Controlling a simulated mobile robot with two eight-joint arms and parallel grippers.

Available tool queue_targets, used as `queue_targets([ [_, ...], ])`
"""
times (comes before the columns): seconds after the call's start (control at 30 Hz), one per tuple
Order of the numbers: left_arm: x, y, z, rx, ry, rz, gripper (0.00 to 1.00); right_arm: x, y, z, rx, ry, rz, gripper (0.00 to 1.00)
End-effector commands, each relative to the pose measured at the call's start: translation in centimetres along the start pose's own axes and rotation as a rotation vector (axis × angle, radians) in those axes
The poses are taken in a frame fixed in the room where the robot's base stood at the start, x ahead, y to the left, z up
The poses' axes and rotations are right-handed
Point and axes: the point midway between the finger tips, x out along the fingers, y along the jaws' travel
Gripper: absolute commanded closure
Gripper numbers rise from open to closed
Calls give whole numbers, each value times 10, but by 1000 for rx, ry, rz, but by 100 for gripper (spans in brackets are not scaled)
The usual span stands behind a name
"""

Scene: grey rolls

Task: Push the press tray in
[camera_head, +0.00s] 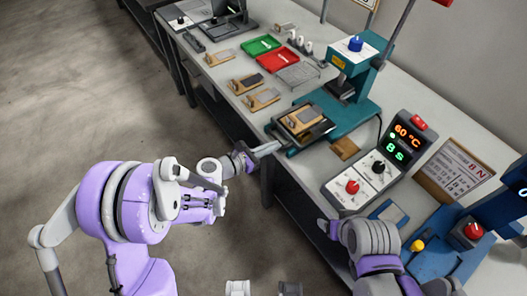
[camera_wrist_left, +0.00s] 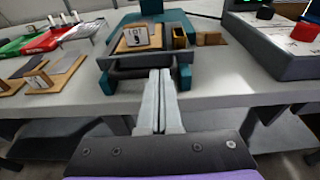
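The teal press (camera_head: 355,60) stands on the bench, with a blue knob on top. Its dark press tray (camera_head: 293,143) sits out in front of the press head, towards the bench's front edge. A wooden fixture with a grey plate (camera_head: 303,117) lies on the tray. In the left wrist view the tray's dark front (camera_wrist_left: 128,73) faces me, with the wooden block (camera_wrist_left: 138,38) behind it. My left gripper (camera_head: 275,146) points at the tray front; its fingers (camera_wrist_left: 160,75) are together, at or very near it. My right gripper (camera_head: 332,228) is low right, its fingers mostly hidden.
A control box (camera_head: 375,165) showing 60 °C and 8 s stands right of the press. Green (camera_head: 260,46) and red (camera_head: 278,60) trays, a wire rack (camera_head: 298,75) and several wooden fixtures lie to the left. A calendar board (camera_head: 455,170) lies at right.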

Motion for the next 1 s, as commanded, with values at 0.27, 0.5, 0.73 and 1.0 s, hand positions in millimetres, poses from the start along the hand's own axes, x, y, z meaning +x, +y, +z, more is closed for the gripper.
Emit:
queue_targets([
  [0.27, 66, -3, 12, 0, 0, -4, 100, 11, 0, 8, 0, -5, 0, 26],
  [0.5, 109, -3, 22, -1, 0, -2, 100, 18, 0, 12, 0, -8, 0, 26],
  [0.73, 132, -2, 28, 0, 0, -1, 100, 21, 0, 14, 0, -9, 0, 26],
  [1.0, 138, -3, 30, -2, -2, -1, 100, 21, 0, 15, 0, -9, 0, 26],
])
